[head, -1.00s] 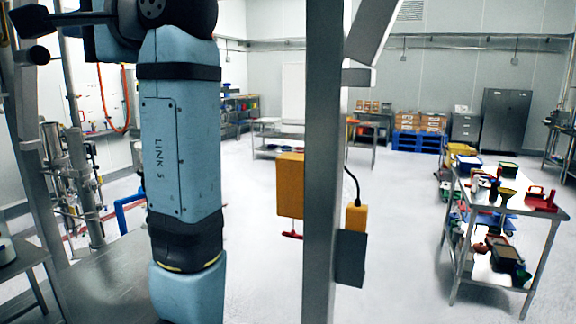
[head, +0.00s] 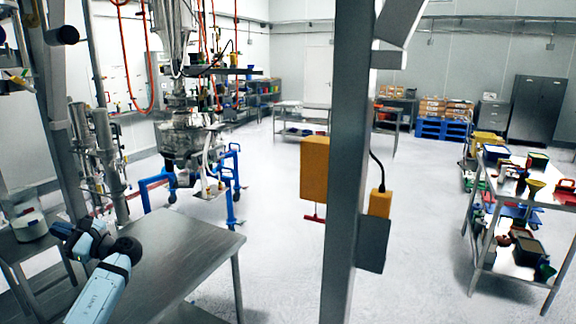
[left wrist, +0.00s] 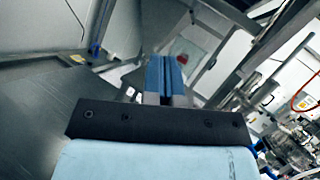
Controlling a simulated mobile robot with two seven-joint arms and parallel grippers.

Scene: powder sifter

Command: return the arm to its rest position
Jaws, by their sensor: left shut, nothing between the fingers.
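My left arm (head: 98,292) shows at the lower left of the head view, light blue with black joints, low over the left end of a bare steel table (head: 172,252). In the left wrist view, the blue fingers of my left gripper (left wrist: 166,66) are together with nothing between them. In the head view I cannot make out the fingertips clearly. My right arm and gripper are not in view.
A steel post (head: 345,190) with a yellow box (head: 314,168) stands mid-view. A hopper machine (head: 187,135) on a blue frame (head: 155,188) stands behind the table. A cluttered steel cart (head: 490,215) stands right. The floor between is clear.

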